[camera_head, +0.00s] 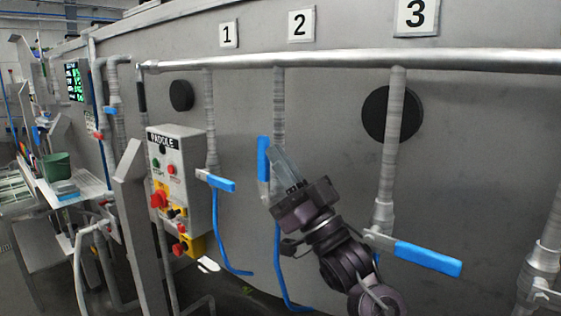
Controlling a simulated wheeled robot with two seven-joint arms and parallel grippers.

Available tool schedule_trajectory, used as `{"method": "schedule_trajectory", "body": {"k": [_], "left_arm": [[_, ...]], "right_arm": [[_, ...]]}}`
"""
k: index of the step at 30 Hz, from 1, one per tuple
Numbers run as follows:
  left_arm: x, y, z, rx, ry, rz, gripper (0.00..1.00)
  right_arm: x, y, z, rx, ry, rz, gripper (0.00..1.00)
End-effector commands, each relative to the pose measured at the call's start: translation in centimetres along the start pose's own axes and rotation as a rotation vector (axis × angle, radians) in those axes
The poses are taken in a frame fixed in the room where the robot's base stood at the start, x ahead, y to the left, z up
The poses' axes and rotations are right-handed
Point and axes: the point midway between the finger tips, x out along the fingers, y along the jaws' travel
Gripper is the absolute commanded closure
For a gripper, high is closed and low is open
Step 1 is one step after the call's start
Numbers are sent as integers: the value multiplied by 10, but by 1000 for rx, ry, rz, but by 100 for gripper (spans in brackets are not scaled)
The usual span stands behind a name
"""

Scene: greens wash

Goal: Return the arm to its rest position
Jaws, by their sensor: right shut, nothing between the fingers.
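My right gripper (283,165) is raised in the middle of the head view, on a dark arm that comes up from the lower right. It points up and to the left, and its fingers are together with nothing between them. The fingers are in front of the pipe under label 2, just right of the upright blue valve handle (263,158). I cannot tell whether they touch that handle. My left gripper is not in view.
A grey tank wall (330,110) carries a horizontal pipe (350,60) with drop pipes. Blue valve handles under label 1 (221,183) and label 3 (428,258) lie sideways. A paddle control box (185,155) stands left. Blue hoses hang below.

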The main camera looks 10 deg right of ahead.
Motion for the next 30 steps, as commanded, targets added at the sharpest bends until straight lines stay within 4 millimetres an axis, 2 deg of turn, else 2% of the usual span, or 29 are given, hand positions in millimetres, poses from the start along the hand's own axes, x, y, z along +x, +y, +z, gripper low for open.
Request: {"method": "schedule_trajectory", "body": {"k": [10,16,19,23,26,27,29,30], "left_arm": [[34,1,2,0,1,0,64],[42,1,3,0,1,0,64],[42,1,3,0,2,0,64],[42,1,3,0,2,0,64],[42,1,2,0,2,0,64],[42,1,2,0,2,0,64],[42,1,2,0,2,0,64],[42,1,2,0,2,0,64]], "right_arm": [[-58,0,5,-2,-3,0,100],[-76,1,3,-1,-6,5,100],[-84,5,14,-7,-53,45,100],[-112,19,57,-29,-232,183,100],[-161,31,106,-53,-478,337,100],[-186,33,125,-63,-590,392,100],[-225,34,149,-73,-757,466,100],[-252,31,163,-76,-870,506,100]]}}
